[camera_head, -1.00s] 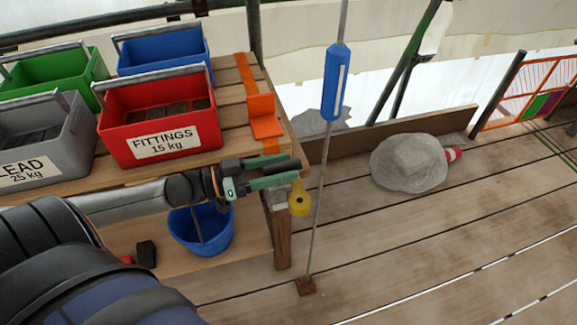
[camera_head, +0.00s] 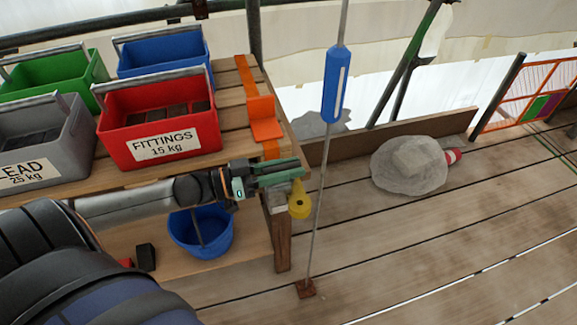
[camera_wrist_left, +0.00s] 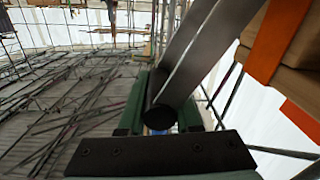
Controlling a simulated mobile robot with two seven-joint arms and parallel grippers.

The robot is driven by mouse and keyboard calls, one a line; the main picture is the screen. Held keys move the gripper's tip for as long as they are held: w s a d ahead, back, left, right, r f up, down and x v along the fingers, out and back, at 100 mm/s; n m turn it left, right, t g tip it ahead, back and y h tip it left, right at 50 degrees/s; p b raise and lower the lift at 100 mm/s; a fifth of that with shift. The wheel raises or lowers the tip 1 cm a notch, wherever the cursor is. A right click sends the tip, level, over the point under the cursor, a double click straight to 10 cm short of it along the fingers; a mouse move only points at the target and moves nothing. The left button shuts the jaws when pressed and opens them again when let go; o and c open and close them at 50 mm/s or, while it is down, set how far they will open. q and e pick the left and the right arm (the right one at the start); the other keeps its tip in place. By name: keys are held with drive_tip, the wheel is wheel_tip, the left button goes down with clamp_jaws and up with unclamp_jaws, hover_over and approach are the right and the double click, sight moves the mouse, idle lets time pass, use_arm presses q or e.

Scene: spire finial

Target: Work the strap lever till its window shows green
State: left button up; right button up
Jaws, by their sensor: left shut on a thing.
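The orange strap (camera_head: 243,75) runs across the wooden bench top to its front right corner, with an upright orange bracket (camera_head: 264,118) on it. It also shows in the left wrist view (camera_wrist_left: 275,40). My left gripper (camera_head: 290,172), with green fingers, is at the bench's front edge. In the left wrist view its fingers are shut around the strap lever, a grey bar (camera_wrist_left: 195,55) with a black rounded end (camera_wrist_left: 159,117). In the head view the fingers hide most of the lever. A grey part (camera_head: 277,202) and a yellow piece (camera_head: 299,201) sit just below. No coloured window can be made out.
Red (camera_head: 160,122), blue (camera_head: 163,52), green (camera_head: 62,75) and grey (camera_head: 75,140) crates stand on the bench. A blue bucket (camera_head: 215,235) is below my arm. A thin rod with a blue sleeve (camera_head: 335,85) stands close right of the gripper. The plank floor beyond is mostly clear.

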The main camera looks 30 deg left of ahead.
use_arm(q)
clamp_jaws()
idle(0.8)
